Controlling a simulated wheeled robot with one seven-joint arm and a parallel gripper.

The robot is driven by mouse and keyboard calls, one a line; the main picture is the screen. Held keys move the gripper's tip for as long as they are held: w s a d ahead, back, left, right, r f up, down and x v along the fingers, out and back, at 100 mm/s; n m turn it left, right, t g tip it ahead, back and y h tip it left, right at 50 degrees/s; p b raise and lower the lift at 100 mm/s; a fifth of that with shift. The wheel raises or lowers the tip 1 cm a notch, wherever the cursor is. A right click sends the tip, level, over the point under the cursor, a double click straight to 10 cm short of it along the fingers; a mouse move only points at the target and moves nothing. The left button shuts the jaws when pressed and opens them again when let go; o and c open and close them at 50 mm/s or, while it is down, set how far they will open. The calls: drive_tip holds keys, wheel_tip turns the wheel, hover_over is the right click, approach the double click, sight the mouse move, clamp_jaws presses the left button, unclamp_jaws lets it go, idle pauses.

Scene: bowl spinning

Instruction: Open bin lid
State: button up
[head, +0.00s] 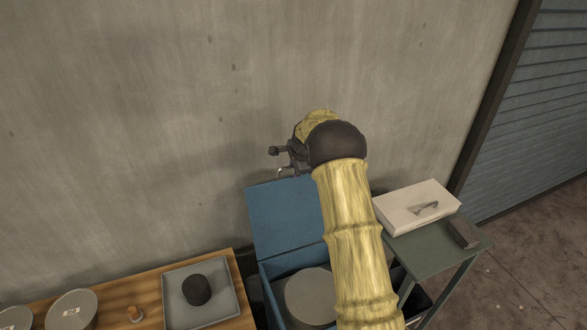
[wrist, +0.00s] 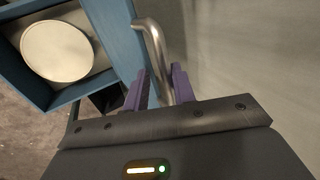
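The blue bin (head: 266,272) stands against the wall with its blue lid (head: 278,215) raised, tilted back toward the wall. The bin also shows in the wrist view (wrist: 40,98), with the lid (wrist: 110,22) edge-on beside it. A bent metal handle (wrist: 152,40) sticks out from the lid. My gripper (head: 278,152) is at the lid's upper edge, near the handle. In the wrist view its purple fingers (wrist: 160,82) stand apart, with the handle running down between or just beyond them, nearest the right finger. My arm covers the lid's right part and part of the bin.
A round grey lidded container (head: 308,296) is inside the bin. A wooden table (head: 120,297) at left holds a grey tray (head: 222,306) with a dark object (head: 197,290) and round containers (head: 70,311). A green side table (head: 425,258) at right holds a white box (head: 405,212) and a dark block (head: 463,233).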

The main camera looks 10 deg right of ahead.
drive_tip(key=shift+s+a+r, duration=0.1)
drive_tip(key=shift+s+r+b, duration=0.2)
drive_tip(key=shift+r+b, duration=0.15)
drive_tip(key=shift+r, duration=0.15)
drive_tip(key=b+v, duration=0.5)
drive_tip(key=v, duration=1.1)
drive_tip(key=s+a+f+n+g, duration=0.1)
drive_tip(key=s+f+n, duration=0.4)
drive_tip(key=s, duration=0.6)
drive_tip(key=s+a+f+n+b, duration=0.1)
drive_tip(key=s+f+n, duration=0.4)
drive_tip(key=s, duration=0.6)
drive_tip(key=s+a+f+n+g, duration=0.1)
drive_tip(key=s+a+f+n, duration=0.1)
drive_tip(key=s+f+n, duration=0.4)
drive_tip(key=s, duration=0.5)
drive_tip(key=shift+a+g+h, duration=0.3)
drive_tip(key=shift+a+h, duration=0.05)
drive_tip(key=shift+h, duration=0.05)
